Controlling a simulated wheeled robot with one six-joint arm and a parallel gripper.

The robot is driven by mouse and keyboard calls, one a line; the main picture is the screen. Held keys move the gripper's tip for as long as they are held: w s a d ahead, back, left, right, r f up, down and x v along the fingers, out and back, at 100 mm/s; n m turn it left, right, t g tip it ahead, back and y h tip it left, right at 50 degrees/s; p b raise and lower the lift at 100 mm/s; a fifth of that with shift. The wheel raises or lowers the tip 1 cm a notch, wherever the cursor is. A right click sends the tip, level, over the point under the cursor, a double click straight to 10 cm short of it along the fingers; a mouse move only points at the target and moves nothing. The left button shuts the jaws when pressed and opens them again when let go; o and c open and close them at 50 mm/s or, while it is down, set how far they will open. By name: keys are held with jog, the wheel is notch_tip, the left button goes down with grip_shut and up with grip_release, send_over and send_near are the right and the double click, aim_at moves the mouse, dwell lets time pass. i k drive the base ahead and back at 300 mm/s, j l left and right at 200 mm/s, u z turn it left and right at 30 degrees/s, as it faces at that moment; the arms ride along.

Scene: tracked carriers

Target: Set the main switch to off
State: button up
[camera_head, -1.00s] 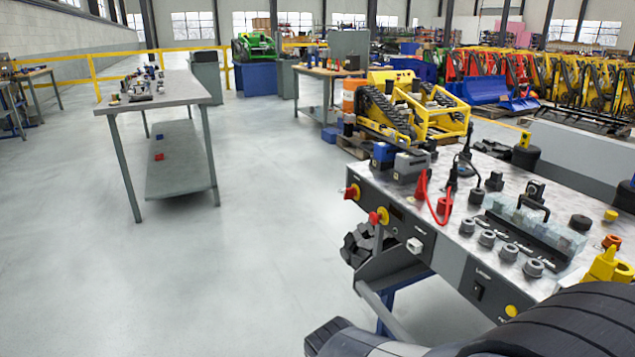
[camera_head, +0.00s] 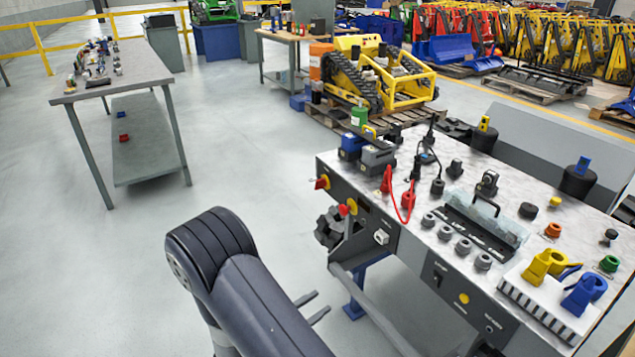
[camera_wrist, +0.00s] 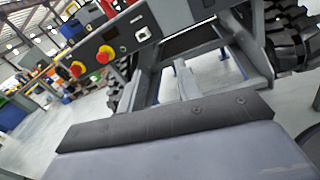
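Two red-and-yellow controls sit on the dark front panel of the bench. The left one (camera_head: 322,182) and the right one (camera_head: 347,208) both show in the wrist view, at the upper left, as a left control (camera_wrist: 77,69) and a right control (camera_wrist: 104,54). I cannot read which is the main switch, nor its setting. My gripper (camera_head: 320,307) shows as two thin grey prongs, apart and empty, beyond my dark arm, below and in front of the panel. It touches no control. In the wrist view, a grey, black-edged part of mine fills the bottom.
The bench top (camera_head: 465,190) carries a red cable, grey knobs, a clear-covered block and a white rack (camera_head: 535,300). A black rocker switch (camera_head: 437,276) is farther right on the panel. A grey table (camera_head: 130,70) stands left. The floor between is clear.

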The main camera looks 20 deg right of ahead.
aim_at(319, 184)
jog(key=i+z, duration=0.2)
jog(key=i, duration=0.55)
jog(key=i+j+z, duration=0.15)
jog(key=i, duration=0.6)
jog(key=j, duration=0.1)
